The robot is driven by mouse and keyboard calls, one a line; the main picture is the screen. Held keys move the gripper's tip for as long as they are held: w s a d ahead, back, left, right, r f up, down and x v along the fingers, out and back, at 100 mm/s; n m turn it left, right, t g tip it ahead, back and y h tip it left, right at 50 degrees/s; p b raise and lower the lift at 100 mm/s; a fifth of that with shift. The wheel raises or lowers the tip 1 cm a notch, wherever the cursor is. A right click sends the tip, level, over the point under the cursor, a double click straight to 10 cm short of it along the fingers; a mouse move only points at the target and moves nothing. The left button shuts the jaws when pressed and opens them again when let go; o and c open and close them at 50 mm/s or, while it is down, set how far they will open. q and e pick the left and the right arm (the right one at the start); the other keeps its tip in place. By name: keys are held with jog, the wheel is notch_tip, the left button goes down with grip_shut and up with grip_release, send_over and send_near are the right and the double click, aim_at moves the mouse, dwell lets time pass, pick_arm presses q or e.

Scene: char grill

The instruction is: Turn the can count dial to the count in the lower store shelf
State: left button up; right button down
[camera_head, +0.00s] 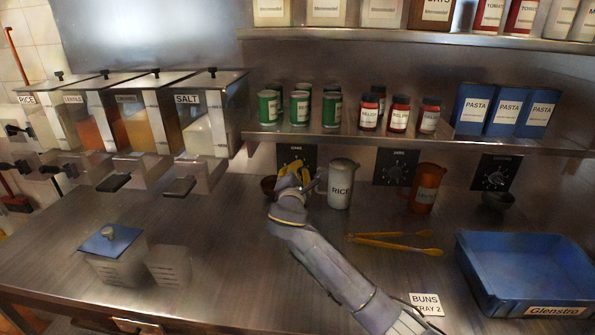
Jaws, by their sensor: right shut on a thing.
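The can count dial (306,153) is the leftmost of three black dial plates on the wall under the lower store shelf (455,141). Several green cans (300,107) stand on that shelf above it, in two rows at its left part. My right gripper (291,173) is at this dial, its yellow fingers shut on the dial's knob. The fingers hide the knob and much of the plate, so its setting cannot be read. My left gripper is not in view.
A white rice jug (340,186) stands close to the right of my gripper, with a dark bowl (268,186) close on its left. Tongs (392,242), an orange jug (425,188) and a blue tray (530,268) are further right. Dispensers (205,118) stand left.

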jog(key=shift+m, duration=0.4)
jog(key=c, duration=1.5)
grip_release()
jog(key=shift+s+a, duration=0.2)
jog(key=shift+s, duration=1.8)
jog(key=shift+s+a, duration=0.25)
jog(key=shift+s, duration=1.7)
jog(key=shift+s+a, duration=0.2)
jog(key=shift+s, duration=1.8)
